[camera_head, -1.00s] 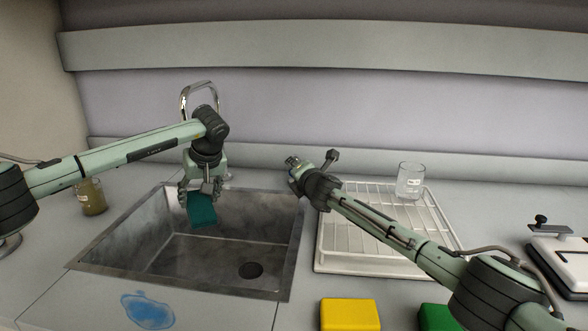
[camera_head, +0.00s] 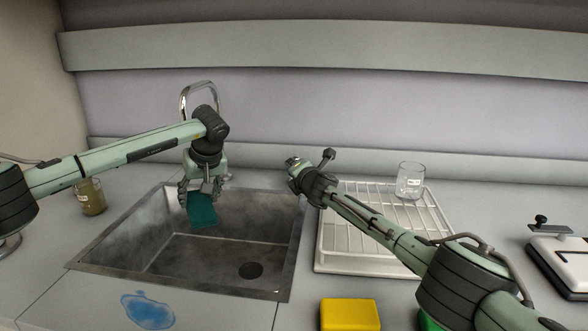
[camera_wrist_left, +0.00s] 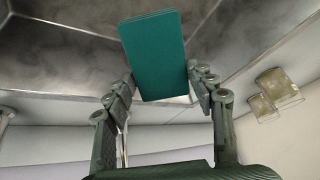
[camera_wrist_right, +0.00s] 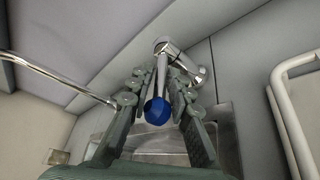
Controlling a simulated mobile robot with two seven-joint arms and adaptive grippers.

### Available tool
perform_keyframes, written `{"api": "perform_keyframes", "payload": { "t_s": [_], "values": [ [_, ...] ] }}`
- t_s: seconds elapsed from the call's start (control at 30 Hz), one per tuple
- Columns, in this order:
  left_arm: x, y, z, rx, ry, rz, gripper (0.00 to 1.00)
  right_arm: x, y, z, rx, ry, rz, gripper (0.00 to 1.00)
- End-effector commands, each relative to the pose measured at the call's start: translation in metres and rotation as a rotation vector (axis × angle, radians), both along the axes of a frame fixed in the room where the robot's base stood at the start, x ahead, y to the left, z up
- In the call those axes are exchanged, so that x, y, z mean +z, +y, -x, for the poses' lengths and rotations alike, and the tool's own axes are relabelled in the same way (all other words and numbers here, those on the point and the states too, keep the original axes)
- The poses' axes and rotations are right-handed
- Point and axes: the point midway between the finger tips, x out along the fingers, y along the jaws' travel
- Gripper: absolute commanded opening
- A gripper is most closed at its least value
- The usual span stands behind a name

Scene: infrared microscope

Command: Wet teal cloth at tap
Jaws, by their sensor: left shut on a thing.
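The teal cloth (camera_head: 202,211) hangs as a flat folded block in my left gripper (camera_head: 201,189), over the steel sink (camera_head: 160,262). In the left wrist view the cloth (camera_wrist_left: 153,50) sits between the fingertips. The chrome tap (camera_head: 183,100) rises behind my left gripper, which hides its lower part. My right gripper (camera_wrist_right: 157,80) appears open in the right wrist view, with its fingers on either side of the tap's blue-ended lever (camera_wrist_right: 157,111). Gaps show beside the lever; contact cannot be made out. In the head view my right gripper (camera_head: 297,171) is at the sink's back right corner.
A white wire rack (camera_head: 375,262) with a glass beaker (camera_head: 410,181) stands right of the sink. A brown-filled jar (camera_head: 92,197) is at the left. A blue puddle (camera_head: 147,310) and a yellow block (camera_head: 350,315) lie in front. A green block is mostly hidden by my right arm.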

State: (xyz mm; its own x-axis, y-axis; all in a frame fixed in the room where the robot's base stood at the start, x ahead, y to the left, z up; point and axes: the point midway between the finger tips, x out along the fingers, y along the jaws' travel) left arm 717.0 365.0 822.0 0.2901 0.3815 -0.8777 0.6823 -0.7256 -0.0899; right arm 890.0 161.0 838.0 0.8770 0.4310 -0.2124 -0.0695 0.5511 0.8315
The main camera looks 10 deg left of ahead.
Motion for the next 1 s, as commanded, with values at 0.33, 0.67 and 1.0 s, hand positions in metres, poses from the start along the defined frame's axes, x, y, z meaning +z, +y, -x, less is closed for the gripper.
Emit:
{"api": "perform_keyframes", "payload": {
  "t_s": [0.33,0.67,1.0],
  "values": [
    [0.0001,0.0,0.0,0.0,0.0,0.0,0.35,-0.0007,0.0001,0.0001,-0.003,0.001,0.0,0.0],
    [0.0001,0.0,0.0,0.0,0.0,0.0,0.35,-0.0003,0.0045,0.0002,-0.08,0.001,0.0,0.0],
    [0.0001,0.0,0.0,0.0,0.0,0.0,0.35,-0.0001,0.0043,0.0001,-0.085,0.001,0.0,0.23]
  ]
}}
